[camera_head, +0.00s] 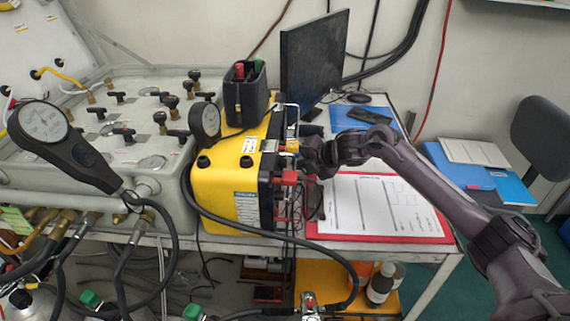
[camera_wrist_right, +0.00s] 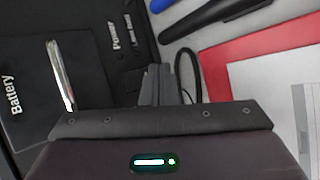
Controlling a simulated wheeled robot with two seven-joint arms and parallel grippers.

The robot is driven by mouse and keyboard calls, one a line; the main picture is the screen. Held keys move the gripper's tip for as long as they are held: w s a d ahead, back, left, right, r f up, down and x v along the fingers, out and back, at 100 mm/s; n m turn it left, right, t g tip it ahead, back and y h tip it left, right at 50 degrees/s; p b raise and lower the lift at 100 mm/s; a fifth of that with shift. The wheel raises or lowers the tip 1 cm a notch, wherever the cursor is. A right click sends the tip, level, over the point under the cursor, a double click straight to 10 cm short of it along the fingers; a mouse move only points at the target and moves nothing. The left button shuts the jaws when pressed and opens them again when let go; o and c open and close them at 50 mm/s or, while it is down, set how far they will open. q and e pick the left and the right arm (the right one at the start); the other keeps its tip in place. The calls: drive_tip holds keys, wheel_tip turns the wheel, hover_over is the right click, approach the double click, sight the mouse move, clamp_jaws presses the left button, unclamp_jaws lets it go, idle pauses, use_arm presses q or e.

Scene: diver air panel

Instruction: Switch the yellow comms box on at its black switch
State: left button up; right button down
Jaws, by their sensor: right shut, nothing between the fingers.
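The yellow comms box (camera_head: 218,182) stands at the middle of the head view, with its dark front panel facing right. In the right wrist view, the black panel (camera_wrist_right: 97,22) carries the words "Power" and "Battery". My right gripper (camera_head: 303,163) is at that panel. It also shows in the right wrist view, with its fingers (camera_wrist_right: 158,72) closed together, empty and close to the panel below the "Power" label. I cannot tell whether they touch it. The black switch cannot be made out; the fingers may hide it. My left gripper is not in view.
A silver handle (camera_wrist_right: 61,75) stands out from the panel near my fingers. A red clipboard (camera_head: 405,238) with paper lies right of the box. A grey valve panel (camera_head: 150,163) with gauges stands left. A monitor (camera_head: 313,62) stands behind. A black hose loops in front.

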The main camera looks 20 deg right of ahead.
drive_tip(key=shift+a, duration=0.1)
drive_tip(key=shift+w+a, duration=0.2)
drive_tip(key=shift+a, duration=0.1)
drive_tip(key=shift+w+a, duration=0.15)
drive_tip(key=shift+a, duration=0.1)
idle(0.9)
drive_tip(key=shift+d, duration=0.1)
drive_tip(key=shift+s+d, duration=0.35)
drive_tip(key=shift+d, duration=0.2)
drive_tip(key=shift+s+d+r+p, duration=0.15)
drive_tip(key=shift+s+d, duration=0.2)
drive_tip(key=shift+d, duration=0.4)
drive_tip(key=shift+s+d+r+p, duration=0.1)
drive_tip(key=shift+s+d, duration=0.3)
drive_tip(key=shift+d, duration=0.35)
drive_tip(key=shift+s+d+r+p, duration=0.15)
drive_tip(key=shift+s+d, duration=0.2)
drive_tip(key=shift+d, duration=0.4)
